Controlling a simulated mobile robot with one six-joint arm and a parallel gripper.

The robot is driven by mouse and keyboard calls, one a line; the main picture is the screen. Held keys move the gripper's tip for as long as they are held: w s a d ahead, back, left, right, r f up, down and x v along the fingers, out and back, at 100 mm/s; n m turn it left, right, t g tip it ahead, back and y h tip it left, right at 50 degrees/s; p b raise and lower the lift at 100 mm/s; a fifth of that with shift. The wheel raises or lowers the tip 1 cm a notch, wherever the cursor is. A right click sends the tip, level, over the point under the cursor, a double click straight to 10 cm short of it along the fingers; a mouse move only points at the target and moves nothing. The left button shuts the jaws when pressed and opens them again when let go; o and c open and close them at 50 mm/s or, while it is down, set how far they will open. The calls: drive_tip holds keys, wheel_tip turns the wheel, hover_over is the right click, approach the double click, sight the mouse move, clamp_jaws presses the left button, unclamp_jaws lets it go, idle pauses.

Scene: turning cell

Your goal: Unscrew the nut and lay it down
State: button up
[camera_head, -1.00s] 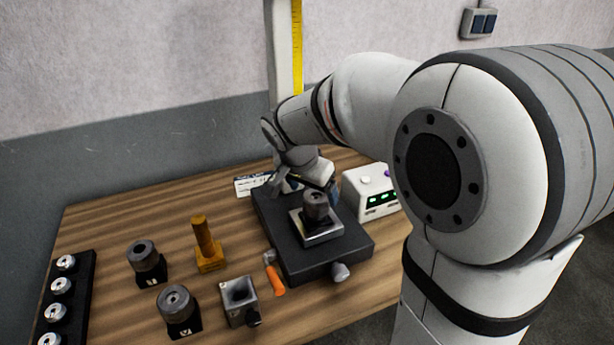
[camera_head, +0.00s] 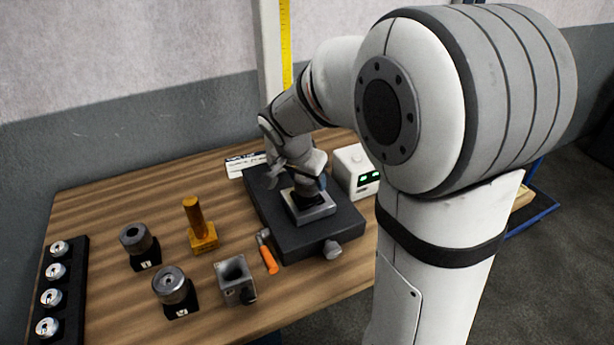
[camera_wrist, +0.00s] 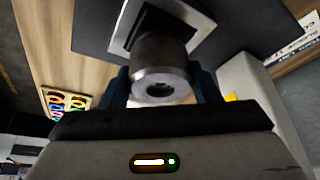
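A round metal part with a dark body and a bright, bored end (camera_wrist: 160,82), which looks like the nut, stands on a square bright plate (camera_head: 312,211) on a dark fixture block (camera_head: 345,222). My gripper (camera_head: 308,186) is down at this part and mostly hides it in the head view. In the wrist view, the dark blue fingers of my gripper (camera_wrist: 163,88) stand on both sides of the part, close to its wall. I cannot tell whether they touch it. The part is still over its square seat.
A black rack (camera_head: 70,300) is at far left. A white box (camera_head: 352,165) stands behind right.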

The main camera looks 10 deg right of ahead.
drive_tip(key=c, duration=0.5)
drive_tip(key=shift+r+n+y+p, duration=0.15)
drive_tip(key=shift+n+y+p, duration=0.2)
drive_tip(key=shift+n, duration=0.75)
drive_tip(key=n+t+y+p, duration=0.1)
drive_tip(key=n+p, duration=0.1)
drive_tip(key=shift+r+n, duration=0.15)
drive_tip(key=shift+n, duration=0.25)
drive_tip(key=n+y+p, duration=0.1)
drive_tip(key=n+p, duration=0.1)
drive_tip(key=p, duration=0.2)
drive_tip(key=shift+n+p, duration=0.3)
drive_tip(key=shift+n, duration=0.1)
drive_tip(key=shift+f+n+y+p, duration=0.2)
drive_tip(key=shift+n+y+p, duration=0.05)
drive_tip(key=shift+n+p, duration=0.35)
drive_tip(key=shift+f+b, duration=0.15)
drive_tip(key=shift+b, duration=0.15)
